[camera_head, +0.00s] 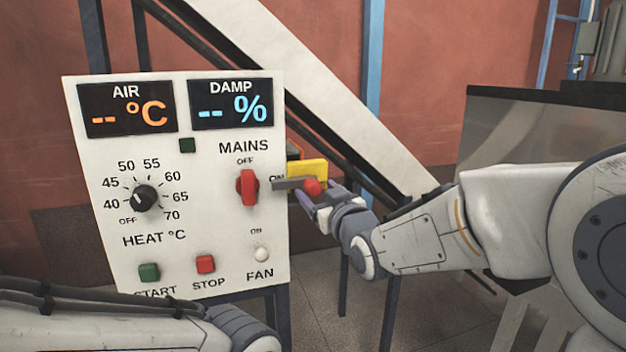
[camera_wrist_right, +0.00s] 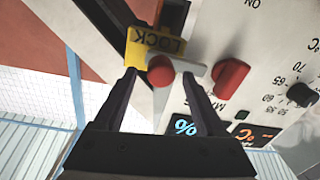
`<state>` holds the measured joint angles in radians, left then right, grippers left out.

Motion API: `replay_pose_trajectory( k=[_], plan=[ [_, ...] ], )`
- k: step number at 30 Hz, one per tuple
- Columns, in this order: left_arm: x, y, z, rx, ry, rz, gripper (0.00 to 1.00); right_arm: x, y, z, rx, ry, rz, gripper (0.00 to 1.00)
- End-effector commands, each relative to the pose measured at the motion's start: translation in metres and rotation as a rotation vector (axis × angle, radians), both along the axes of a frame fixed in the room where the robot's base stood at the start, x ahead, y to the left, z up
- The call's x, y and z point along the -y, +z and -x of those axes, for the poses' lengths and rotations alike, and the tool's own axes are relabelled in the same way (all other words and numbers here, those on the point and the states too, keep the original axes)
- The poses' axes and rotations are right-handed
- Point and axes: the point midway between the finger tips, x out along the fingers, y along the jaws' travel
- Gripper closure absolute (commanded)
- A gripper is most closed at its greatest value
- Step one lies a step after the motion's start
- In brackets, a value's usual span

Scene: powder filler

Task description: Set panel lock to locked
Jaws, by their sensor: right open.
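The panel lock is at the right edge of the white control panel (camera_head: 215,225). It has a yellow plate (camera_head: 315,168) and a grey lever (camera_head: 290,184) with a red ball knob (camera_head: 312,187). The lever lies about level across the panel's edge, with its knob at the right. In the right wrist view the plate (camera_wrist_right: 142,50) reads LOCK. My right gripper (camera_head: 318,194) is open at the knob. In the wrist view the knob (camera_wrist_right: 160,70) shows between the tips of the open gripper (camera_wrist_right: 159,75); contact cannot be told. My left gripper is out of view.
The red MAINS switch (camera_head: 248,187) is close to the lever's left end. The HEAT dial (camera_head: 144,198), START button (camera_head: 149,273), STOP button (camera_head: 205,264) and FAN toggle (camera_head: 262,254) are also on the panel. My left arm crosses the bottom left. A blue post (camera_head: 373,60) stands behind.

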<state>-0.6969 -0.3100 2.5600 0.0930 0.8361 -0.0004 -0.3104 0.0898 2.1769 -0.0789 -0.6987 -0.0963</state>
Motion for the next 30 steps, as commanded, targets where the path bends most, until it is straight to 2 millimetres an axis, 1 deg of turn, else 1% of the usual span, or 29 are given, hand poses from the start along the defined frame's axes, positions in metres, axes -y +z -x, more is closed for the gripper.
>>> replay_pose_trajectory(
  k=[1,6,11,18,20,21,24,30],
  plan=[
    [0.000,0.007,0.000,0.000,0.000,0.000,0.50,-0.003,0.002,-0.008,-0.003,0.001,0.001,0.27],
    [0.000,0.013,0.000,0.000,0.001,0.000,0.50,-0.010,0.001,-0.025,-0.002,0.001,0.002,0.27],
    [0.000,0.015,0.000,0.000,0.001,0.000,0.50,-0.013,0.000,-0.031,0.000,0.001,0.000,0.27],
    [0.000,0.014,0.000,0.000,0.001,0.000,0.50,-0.013,-0.001,-0.032,-0.001,0.001,0.000,0.27],
    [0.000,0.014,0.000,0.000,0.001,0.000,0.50,-0.013,-0.001,-0.032,-0.001,0.001,0.000,0.50],
    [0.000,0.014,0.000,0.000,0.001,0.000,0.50,-0.012,-0.001,-0.032,-0.001,0.001,0.000,0.65],
    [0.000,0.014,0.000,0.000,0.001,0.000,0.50,-0.012,-0.001,-0.032,-0.001,0.001,0.000,1.00],
    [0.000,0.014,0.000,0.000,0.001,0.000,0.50,-0.012,0.000,-0.032,-0.001,0.001,0.000,1.00]
  ],
)
